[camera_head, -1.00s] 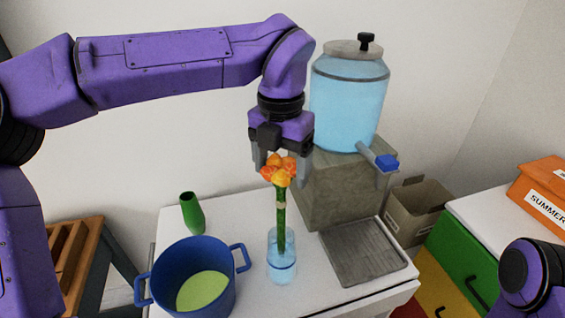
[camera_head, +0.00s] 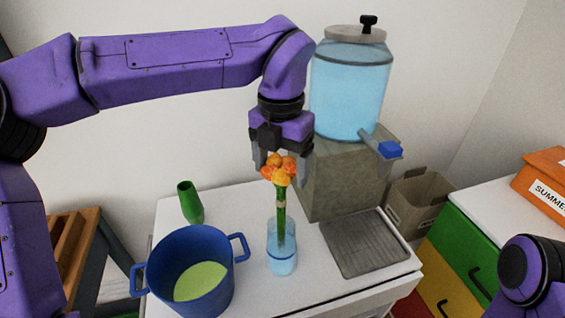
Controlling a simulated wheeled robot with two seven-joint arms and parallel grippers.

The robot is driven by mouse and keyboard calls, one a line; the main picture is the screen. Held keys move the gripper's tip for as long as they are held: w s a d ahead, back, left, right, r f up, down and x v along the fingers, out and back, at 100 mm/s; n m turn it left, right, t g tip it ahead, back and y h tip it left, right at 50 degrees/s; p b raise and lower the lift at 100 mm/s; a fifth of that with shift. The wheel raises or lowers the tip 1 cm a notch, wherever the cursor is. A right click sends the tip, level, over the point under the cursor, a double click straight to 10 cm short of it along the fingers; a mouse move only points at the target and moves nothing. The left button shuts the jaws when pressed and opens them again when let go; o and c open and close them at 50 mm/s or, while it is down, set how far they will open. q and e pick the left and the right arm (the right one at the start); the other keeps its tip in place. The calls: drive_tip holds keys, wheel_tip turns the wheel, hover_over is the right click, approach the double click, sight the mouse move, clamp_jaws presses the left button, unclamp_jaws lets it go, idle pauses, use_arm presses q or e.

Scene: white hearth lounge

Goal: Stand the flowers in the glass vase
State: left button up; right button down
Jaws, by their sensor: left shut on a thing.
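The flowers (camera_head: 280,172) are a bunch of orange blooms on green stems with a pale band around them. They stand about upright, and the lower stems show within the clear bluish glass vase (camera_head: 281,262) on the white cabinet top. My left gripper (camera_head: 281,170) points down from above, shut on the flowers near the blooms. The blooms partly hide its fingers, so the exact contact does not show. My right gripper is out of view.
A blue pot (camera_head: 190,277) with pale green contents stands left of the vase, a green vase (camera_head: 191,203) behind it. A water dispenser (camera_head: 349,92) on a grey block (camera_head: 345,180) stands behind right, with a grey drip tray (camera_head: 365,244) in front. An open box (camera_head: 418,203) is farther right.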

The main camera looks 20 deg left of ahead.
use_arm(q)
drive_tip(key=o, duration=1.4)
wheel_tip(320, 180, up, 11)
drive_tip(key=shift+f+p, duration=0.2)
drive_tip(key=shift+p, duration=0.25)
